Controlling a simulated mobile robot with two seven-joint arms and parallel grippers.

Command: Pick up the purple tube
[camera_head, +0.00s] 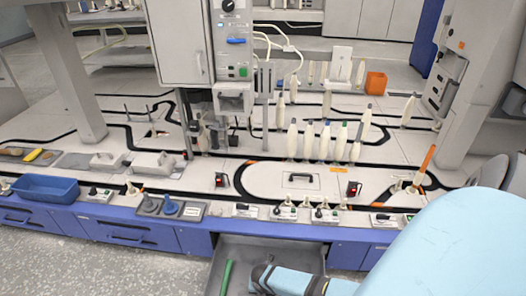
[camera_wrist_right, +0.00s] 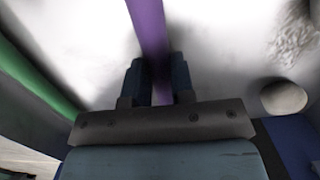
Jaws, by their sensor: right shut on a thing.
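The purple tube (camera_wrist_right: 148,30) shows in the right wrist view, running from the top edge down between the two dark fingers of my right gripper (camera_wrist_right: 155,80). The fingers are shut on it. In the head view my right gripper (camera_head: 262,277) is low inside the open grey drawer (camera_head: 285,245), and I cannot make out the purple tube there. My left gripper is in neither view.
A green tube (camera_head: 227,277) lies in the drawer left of my right gripper; it also shows in the right wrist view (camera_wrist_right: 38,75). A round pale thing (camera_wrist_right: 284,97) is at right there. The bench above holds several bobbins, a blue bin (camera_head: 45,187) and an orange box (camera_head: 376,83).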

